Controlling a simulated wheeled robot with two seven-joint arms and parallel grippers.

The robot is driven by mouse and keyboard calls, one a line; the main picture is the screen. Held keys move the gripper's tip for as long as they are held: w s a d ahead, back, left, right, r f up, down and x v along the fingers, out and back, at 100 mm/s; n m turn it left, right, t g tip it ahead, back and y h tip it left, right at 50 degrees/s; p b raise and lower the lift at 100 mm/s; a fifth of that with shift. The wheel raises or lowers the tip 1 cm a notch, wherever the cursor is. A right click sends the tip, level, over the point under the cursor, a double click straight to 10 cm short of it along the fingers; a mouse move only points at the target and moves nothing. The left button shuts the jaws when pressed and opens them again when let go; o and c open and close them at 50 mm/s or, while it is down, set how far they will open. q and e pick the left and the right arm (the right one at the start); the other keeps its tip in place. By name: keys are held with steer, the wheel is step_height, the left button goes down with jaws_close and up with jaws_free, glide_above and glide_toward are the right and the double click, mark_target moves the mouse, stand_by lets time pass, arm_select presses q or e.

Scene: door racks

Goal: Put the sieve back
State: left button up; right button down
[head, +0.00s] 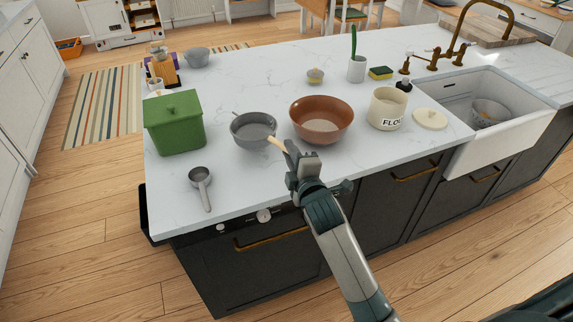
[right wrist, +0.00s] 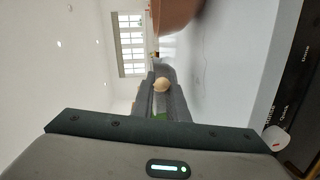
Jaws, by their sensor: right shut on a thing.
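The sieve (head: 253,131) is a grey round bowl with a small hook at its far left rim and a pale wooden handle pointing right. My right gripper (head: 289,157) is shut on the end of that handle, near the front edge of the counter. In the right wrist view the rounded wooden handle end (right wrist: 161,85) shows between the fingers. The sieve's bowl is at or just above the countertop; I cannot tell whether it touches. My left gripper is not in view.
A brown bowl (head: 321,119) stands close right of the sieve, with a flour canister (head: 386,108) beyond. A green lidded bin (head: 174,124) stands to the left. A grey scoop (head: 200,182) lies at front left. A white sink (head: 500,112) is at right. The counter's middle is mostly clear.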

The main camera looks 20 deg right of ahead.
steer(key=shift+s+a+f, duration=0.45)
steer(key=shift+s+a, duration=0.05)
steer(key=shift+a, duration=0.15)
steer(key=shift+f+p, duration=0.6)
steer(key=shift+f, duration=1.45)
steer(key=shift+f, duration=0.1)
steer(key=c, duration=1.7)
jaws_free()
steer(key=shift+c, duration=0.2)
